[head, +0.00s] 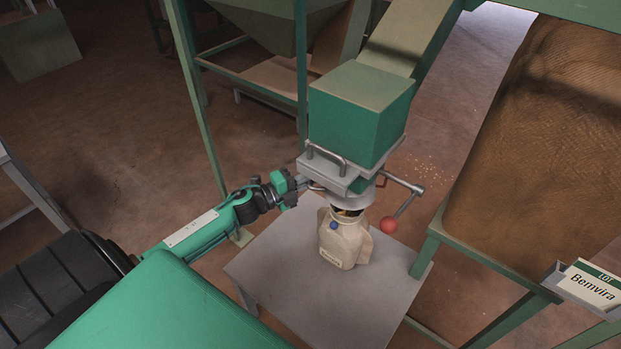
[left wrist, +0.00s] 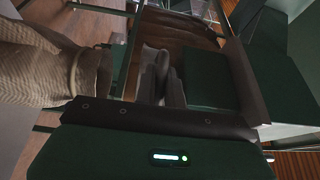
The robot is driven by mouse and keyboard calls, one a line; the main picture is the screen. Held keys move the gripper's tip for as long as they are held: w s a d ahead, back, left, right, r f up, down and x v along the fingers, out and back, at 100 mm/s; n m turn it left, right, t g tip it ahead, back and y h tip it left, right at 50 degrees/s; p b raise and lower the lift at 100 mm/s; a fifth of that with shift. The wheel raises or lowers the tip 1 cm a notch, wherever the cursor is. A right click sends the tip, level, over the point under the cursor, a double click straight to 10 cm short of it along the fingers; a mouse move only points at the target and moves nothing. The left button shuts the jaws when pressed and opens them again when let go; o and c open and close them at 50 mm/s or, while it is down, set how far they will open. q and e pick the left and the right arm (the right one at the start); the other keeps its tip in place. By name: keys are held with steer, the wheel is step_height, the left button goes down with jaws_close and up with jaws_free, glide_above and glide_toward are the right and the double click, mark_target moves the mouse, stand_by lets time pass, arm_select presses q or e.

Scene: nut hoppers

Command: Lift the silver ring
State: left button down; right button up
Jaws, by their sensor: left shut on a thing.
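The silver ring (head: 352,198) sits around the spout under the green hopper outlet, just above the mouth of a cream sack (head: 343,245). My left gripper (head: 303,184) comes in from the left at the ring's height. It is shut on the ring's left side, where a small metal tab shows. In the left wrist view the closed fingers (left wrist: 163,82) are dark, and the contact is hard to make out. Part of the cream sack (left wrist: 45,65) fills the left of that view. My right gripper is not in view.
The sack stands on a grey table (head: 290,255). A lever with a red ball (head: 389,225) sticks out right of the spout. A slide plate with a handle (head: 325,168) is just above my gripper. A large brown-filled bin (head: 545,130) stands at right.

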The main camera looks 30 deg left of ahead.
arm_select(q)
steer(key=c, duration=1.5)
jaws_free()
steer(key=shift+r, duration=0.35)
steer(key=shift+c, duration=0.2)
steer(key=shift+o, duration=0.3)
steer(key=shift+f, duration=0.15)
